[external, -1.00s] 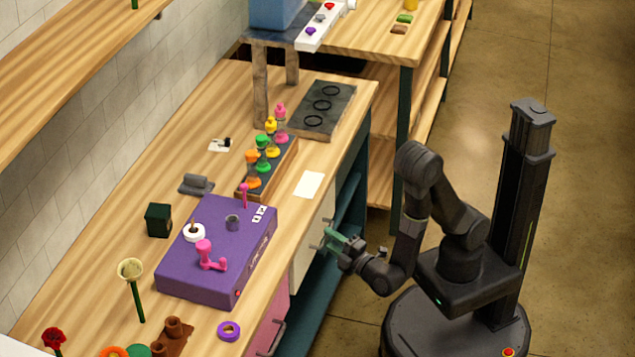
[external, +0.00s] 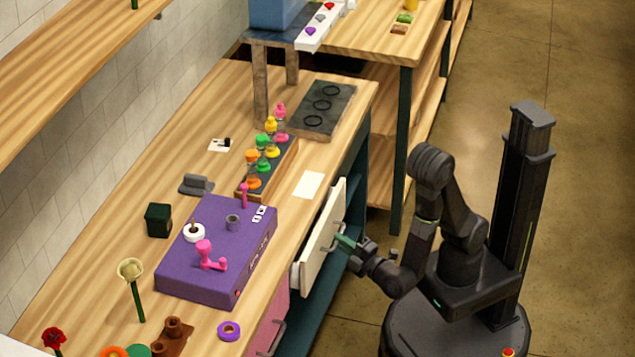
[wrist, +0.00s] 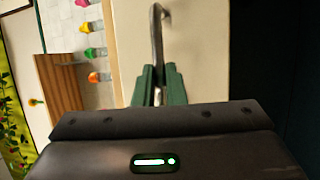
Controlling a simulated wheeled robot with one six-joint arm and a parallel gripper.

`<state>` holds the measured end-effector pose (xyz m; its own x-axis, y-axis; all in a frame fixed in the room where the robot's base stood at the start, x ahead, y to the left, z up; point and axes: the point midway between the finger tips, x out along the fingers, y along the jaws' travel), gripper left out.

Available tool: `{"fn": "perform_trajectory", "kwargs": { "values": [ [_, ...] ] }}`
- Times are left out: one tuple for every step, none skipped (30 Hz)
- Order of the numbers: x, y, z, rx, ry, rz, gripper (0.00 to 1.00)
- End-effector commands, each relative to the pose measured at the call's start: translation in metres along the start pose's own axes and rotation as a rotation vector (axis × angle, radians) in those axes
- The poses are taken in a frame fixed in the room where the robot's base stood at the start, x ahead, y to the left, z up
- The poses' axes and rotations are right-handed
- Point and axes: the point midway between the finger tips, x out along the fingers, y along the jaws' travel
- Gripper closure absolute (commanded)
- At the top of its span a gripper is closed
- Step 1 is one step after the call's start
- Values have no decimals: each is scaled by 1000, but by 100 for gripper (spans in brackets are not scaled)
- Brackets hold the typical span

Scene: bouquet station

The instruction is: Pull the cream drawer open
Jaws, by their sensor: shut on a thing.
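The cream drawer (external: 321,234) stands out a little from the front of the bench, its pale front showing below the worktop edge. Its metal handle (wrist: 157,40) runs up between my fingers in the wrist view, with the cream front (wrist: 205,50) behind it. My gripper (external: 343,242) is at the handle, with its green fingers closed around it. In the wrist view, the gripper (wrist: 160,85) has a finger on each side of the bar. The inside of the drawer is hidden in the external view.
A pink drawer (external: 268,335) with a handle is left of the cream one. A purple box (external: 217,250), bottles in a wooden rack (external: 268,170) and a white card (external: 308,185) sit on the worktop. A teal open shelf (external: 355,190) is beside the drawer. Floor right of my base is clear.

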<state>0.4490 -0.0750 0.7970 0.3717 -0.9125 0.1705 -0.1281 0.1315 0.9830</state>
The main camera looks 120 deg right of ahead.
Motion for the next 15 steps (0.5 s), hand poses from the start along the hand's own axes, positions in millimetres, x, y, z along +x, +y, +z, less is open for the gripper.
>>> {"fn": "perform_trajectory", "kwargs": {
  "values": [
    [-10, -2, 3, 3, 6, -1, 100],
    [-16, -2, 5, 4, 8, -1, 100],
    [-23, 0, 8, 4, 8, -1, 100],
    [-29, 1, 10, 4, 8, -1, 100],
    [-35, 2, 13, 3, 9, -2, 100],
    [-42, 4, 16, 4, 9, -2, 100],
    [-48, 5, 18, 4, 9, -2, 100],
    [-54, 6, 20, 4, 9, -1, 100],
    [-62, 8, 24, 5, 9, -2, 100],
    [-67, 9, 26, 4, 10, -2, 100],
    [-73, 10, 29, 3, 9, -2, 100],
    [-80, 12, 32, 3, 9, -2, 100],
    [-86, 13, 34, 3, 9, -3, 100],
    [-92, 14, 36, 4, 10, -3, 100],
    [-99, 16, 39, 4, 10, -2, 100]
  ]
}}
